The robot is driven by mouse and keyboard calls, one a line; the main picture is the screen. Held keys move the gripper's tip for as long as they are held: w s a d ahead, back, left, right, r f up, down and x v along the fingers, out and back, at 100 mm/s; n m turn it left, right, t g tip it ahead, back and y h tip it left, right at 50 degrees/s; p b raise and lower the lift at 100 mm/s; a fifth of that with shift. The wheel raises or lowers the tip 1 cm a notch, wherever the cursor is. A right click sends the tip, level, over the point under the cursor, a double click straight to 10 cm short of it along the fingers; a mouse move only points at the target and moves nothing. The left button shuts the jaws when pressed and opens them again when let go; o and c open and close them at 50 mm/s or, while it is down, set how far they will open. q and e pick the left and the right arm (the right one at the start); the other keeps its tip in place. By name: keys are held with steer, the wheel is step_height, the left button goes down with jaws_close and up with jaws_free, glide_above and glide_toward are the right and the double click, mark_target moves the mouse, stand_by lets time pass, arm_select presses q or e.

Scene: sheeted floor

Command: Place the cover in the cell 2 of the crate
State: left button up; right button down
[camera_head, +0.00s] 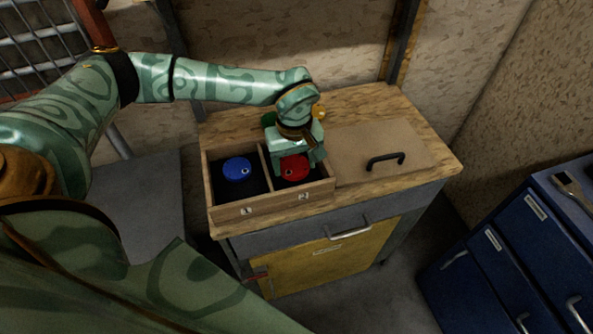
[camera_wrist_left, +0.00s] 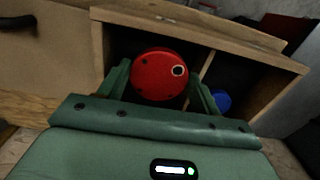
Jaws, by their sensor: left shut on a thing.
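The crate (camera_head: 235,208) is a wooden box with two cells, marked 1 and 2, on the bench top; its rim also shows in the wrist view (camera_wrist_left: 200,28). A red round cover (camera_head: 291,168) is at cell 2, the right cell in the head view. My left gripper (camera_head: 296,160) reaches down over cell 2 and is shut on the red cover (camera_wrist_left: 158,72), with a finger on either side of it. I cannot tell whether the cover touches the cell floor. A blue round piece (camera_head: 237,168) lies in cell 1. My right gripper is not in view.
A flat brown panel with a black handle (camera_head: 385,160) lies on the wooden bench (camera_head: 440,165) right of the crate. The bench has a grey drawer and a yellow door (camera_head: 330,262). A blue cabinet (camera_head: 520,240) stands at right. A wall is behind.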

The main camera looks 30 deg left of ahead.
mark_target(296, 163)
arm_select(q)
steer(key=shift+w+a+f, duration=0.1)
steer(key=shift+w+f, duration=0.25)
steer(key=shift+f, duration=0.05)
steer(key=shift+w+f+b, duration=0.15)
steer(key=shift+f+b, duration=0.35)
steer(key=shift+f, duration=1.15)
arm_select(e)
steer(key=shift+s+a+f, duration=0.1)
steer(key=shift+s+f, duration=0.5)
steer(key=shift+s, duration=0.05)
arm_select(q)
steer(key=shift+f, duration=0.15)
steer(key=o, duration=0.9)
steer(key=shift+o, duration=0.2)
steer(key=shift+r, duration=0.35)
step_height(296, 163, up, 12)
steer(key=shift+f+p, duration=0.15)
steer(key=shift+p, duration=1.1)
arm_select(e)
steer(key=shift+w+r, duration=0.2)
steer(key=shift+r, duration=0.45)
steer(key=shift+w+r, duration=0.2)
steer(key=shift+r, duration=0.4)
